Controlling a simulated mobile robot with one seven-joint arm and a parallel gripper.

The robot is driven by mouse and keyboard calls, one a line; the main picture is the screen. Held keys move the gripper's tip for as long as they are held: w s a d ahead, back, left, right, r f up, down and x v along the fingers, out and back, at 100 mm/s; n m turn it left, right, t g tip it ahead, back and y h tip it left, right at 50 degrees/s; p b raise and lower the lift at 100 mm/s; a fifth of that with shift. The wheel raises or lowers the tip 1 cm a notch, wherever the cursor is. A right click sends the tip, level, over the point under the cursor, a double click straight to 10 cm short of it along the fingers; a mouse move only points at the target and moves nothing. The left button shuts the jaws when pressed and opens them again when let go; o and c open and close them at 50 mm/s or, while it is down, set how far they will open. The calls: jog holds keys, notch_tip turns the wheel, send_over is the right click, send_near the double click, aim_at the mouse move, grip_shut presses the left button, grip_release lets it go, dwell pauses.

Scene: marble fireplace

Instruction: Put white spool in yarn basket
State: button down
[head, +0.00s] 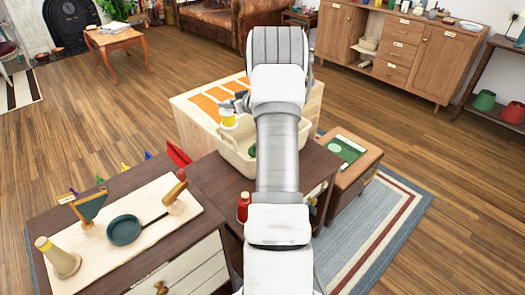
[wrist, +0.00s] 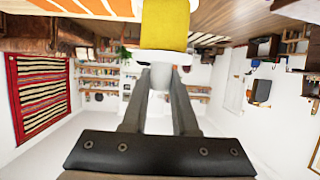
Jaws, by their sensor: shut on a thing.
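My gripper (head: 238,104) is shut on a spool (head: 229,119) with a yellow band and white ends. In the wrist view the spool (wrist: 165,24) shows its yellow part at the top, its white end between my fingertips (wrist: 160,72). In the head view the spool overlaps the back left of the cream basket (head: 228,150); whether it touches the basket I cannot tell. A green thing (head: 252,150) lies inside the basket. My arm hides the basket's right part.
A light block with orange stripes (head: 195,105) stands behind the basket. A red bottle-like thing (head: 243,207) stands in front of it. A board (head: 160,215) with a green pan (head: 124,230) lies at lower left. A stool with a green item (head: 345,150) is at right.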

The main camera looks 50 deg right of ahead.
jog(key=shift+m+h, duration=0.3)
jog(key=s+d+f+b, duration=0.1)
jog(key=d+f+b, duration=0.1)
jog(key=f, duration=0.3)
jog(key=d+f+b, duration=0.2)
jog(key=f, duration=0.4)
jog(key=s+d+f+b, duration=0.1)
jog(key=d+f+b, duration=0.1)
jog(key=f, duration=0.3)
jog(key=shift+s+d+f+b, duration=0.2)
jog(key=shift+s+d+b, duration=0.05)
jog(key=shift+s+b, duration=0.05)
jog(key=shift+f, duration=0.15)
jog(key=c, duration=0.7)
grip_release()
jog(key=shift+s+r, duration=0.1)
jog(key=shift+r, duration=0.15)
jog(key=p+v, duration=0.3)
jog(key=v, duration=0.8)
jog(key=shift+s+a+r, duration=0.15)
jog(key=shift+s, duration=0.15)
